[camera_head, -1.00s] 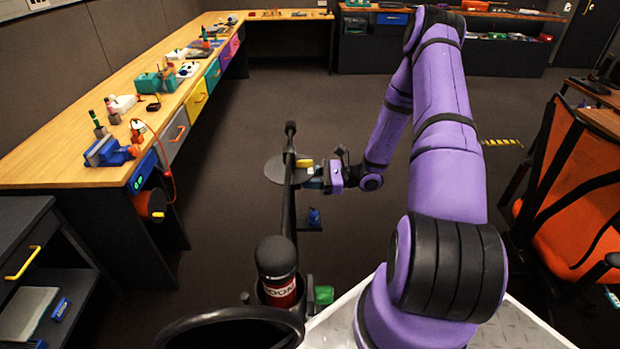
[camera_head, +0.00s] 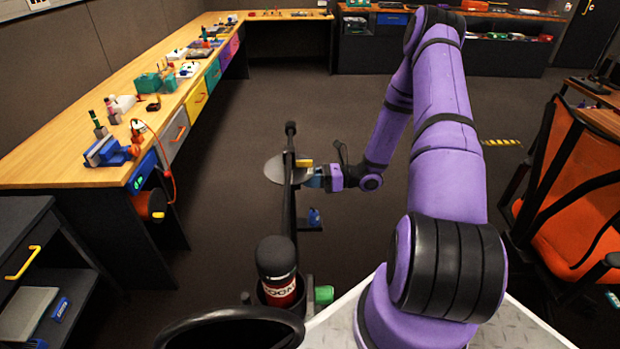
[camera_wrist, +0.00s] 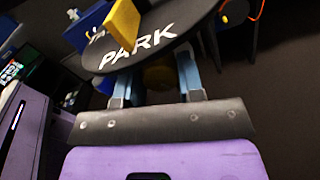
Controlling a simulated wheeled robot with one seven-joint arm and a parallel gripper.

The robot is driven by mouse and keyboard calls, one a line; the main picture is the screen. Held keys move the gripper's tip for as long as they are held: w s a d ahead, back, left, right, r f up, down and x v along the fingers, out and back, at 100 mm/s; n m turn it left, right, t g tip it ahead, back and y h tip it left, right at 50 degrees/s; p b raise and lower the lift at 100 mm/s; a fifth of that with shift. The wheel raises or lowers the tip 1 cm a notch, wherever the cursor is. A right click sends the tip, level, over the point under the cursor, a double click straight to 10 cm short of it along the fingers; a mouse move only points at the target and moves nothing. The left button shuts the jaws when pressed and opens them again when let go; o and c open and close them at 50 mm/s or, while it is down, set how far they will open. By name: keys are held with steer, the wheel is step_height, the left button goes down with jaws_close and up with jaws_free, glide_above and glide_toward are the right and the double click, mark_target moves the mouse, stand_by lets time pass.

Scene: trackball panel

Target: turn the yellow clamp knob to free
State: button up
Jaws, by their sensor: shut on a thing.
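A dark round disc (camera_wrist: 165,30) with the white word PARK fills the top of the wrist view. A yellow upright block (camera_wrist: 122,20) stands on the disc. A dim yellow rounded part, apparently the clamp knob (camera_wrist: 160,77), shows under the disc between my blue fingers. My gripper (camera_wrist: 160,66) is shut on this knob; its fingertips are partly hidden by the disc. In the head view my gripper (camera_head: 314,178) is at the right side of the dark post, next to the disc (camera_head: 268,170) and the yellow block (camera_head: 304,163). The knob is hidden there.
The dark post (camera_head: 290,205) rises in front of me, with a black-topped red canister (camera_head: 279,290) near its base. A long workbench (camera_head: 60,160) runs along the left. An orange chair (camera_head: 570,215) stands at the right. The floor between is open.

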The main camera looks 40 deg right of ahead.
stand_by(0.3)
steer(key=o, duration=0.9)
steer(key=v, duration=1.1)
steer(key=shift+a, duration=0.1)
